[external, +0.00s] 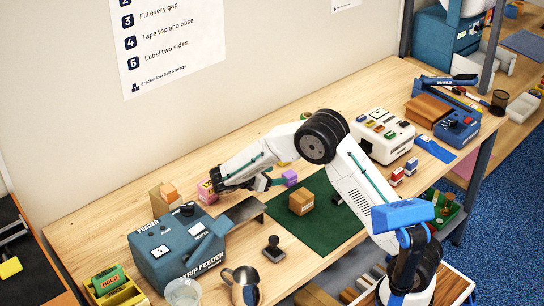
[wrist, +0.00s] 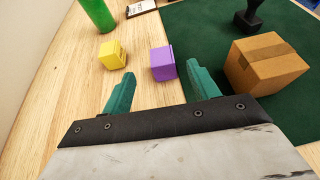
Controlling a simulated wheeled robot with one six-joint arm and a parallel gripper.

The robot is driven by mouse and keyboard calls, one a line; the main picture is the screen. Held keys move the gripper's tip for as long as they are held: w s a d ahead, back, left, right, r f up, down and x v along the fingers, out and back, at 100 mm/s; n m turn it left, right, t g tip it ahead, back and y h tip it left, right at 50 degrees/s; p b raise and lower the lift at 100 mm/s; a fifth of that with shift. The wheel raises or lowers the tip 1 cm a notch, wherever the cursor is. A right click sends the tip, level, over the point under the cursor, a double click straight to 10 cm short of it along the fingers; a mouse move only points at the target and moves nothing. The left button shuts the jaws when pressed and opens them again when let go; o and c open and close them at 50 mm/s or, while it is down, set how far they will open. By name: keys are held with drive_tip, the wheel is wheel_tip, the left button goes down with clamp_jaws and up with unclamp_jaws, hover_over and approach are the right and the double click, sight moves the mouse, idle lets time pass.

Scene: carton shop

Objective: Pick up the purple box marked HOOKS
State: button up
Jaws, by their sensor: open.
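A small purple box (wrist: 163,63) sits on the bare wood of the bench, close to the edge of the green mat. It also shows in the external view (external: 290,177), just right of my gripper (external: 266,182). No lettering on it can be read. In the wrist view my gripper (wrist: 160,71) is open, with its two teal fingers apart. The purple box appears between and just beyond the fingertips, nearer the right one. Nothing is held. Whether a finger touches the box cannot be told.
A yellow box (wrist: 112,55) sits left of the purple one, with a green cylinder (wrist: 96,14) beyond. A brown carton (wrist: 268,63) and a dark stamp (wrist: 249,18) are on the green mat (wrist: 200,35). A pink box (external: 207,191) and a blue strip feeder (external: 175,250) stand left.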

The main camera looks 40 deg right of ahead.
sight(287, 175)
drive_tip(key=x, duration=0.7)
drive_tip(key=shift+s+d+f, duration=0.1)
drive_tip(key=shift+d+f, duration=0.05)
drive_tip(key=shift+f, duration=0.1)
drive_tip(key=c, duration=1.1)
